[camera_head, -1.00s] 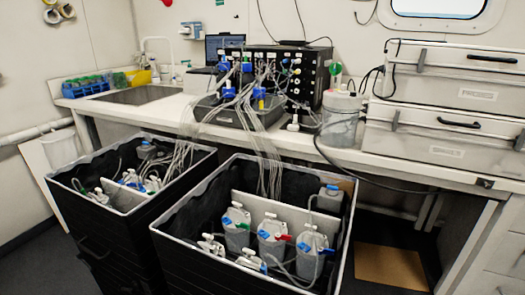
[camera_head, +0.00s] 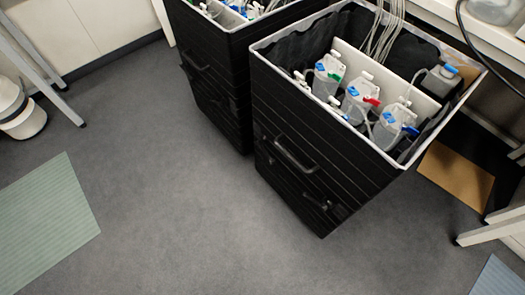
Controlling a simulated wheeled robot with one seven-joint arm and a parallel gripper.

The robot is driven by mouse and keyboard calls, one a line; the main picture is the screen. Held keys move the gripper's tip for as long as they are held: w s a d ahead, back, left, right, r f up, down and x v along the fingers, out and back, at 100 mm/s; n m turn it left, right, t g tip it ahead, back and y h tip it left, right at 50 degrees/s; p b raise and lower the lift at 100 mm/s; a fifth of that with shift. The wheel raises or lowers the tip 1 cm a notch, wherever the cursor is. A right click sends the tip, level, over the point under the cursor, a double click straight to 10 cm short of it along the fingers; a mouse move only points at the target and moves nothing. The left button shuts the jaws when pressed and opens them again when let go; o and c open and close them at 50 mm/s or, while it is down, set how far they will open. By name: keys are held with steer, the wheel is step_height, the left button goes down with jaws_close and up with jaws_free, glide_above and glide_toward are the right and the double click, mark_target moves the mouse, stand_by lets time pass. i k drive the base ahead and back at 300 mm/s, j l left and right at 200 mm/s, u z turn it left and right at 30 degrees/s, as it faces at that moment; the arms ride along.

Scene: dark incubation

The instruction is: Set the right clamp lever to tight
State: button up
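In the head view, the right black crate (camera_head: 318,133) holds several clear bottles with small coloured fittings. The front bottles include a left one (camera_head: 327,77), a middle one (camera_head: 353,108) with a red lever-like fitting (camera_head: 373,101), and a right one (camera_head: 390,133) with a blue lever-like fitting (camera_head: 411,131). I cannot tell which part is the right clamp lever, nor its setting. Pale tubes (camera_head: 384,32) run up out of the crate. My gripper is not in view.
A left black crate (camera_head: 208,62) stands beside the right one. Grey floor (camera_head: 190,225) is open in front. A green mat (camera_head: 45,225) lies at left, a blue mat (camera_head: 497,278) at lower right, a brown board (camera_head: 456,174) under the bench. A white bin (camera_head: 22,112) stands at far left.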

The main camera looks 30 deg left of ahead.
mark_target(271, 162)
steer(key=i+j+u, duration=0.1)
steer(key=j, duration=0.3)
steer(key=i+j+u, duration=0.15)
steer(key=j, duration=0.2)
steer(key=j+u, duration=0.1)
steer(key=j, duration=0.3)
steer(key=i+j+u, duration=0.25)
steer(key=j, duration=0.4)
steer(key=i, duration=0.1)
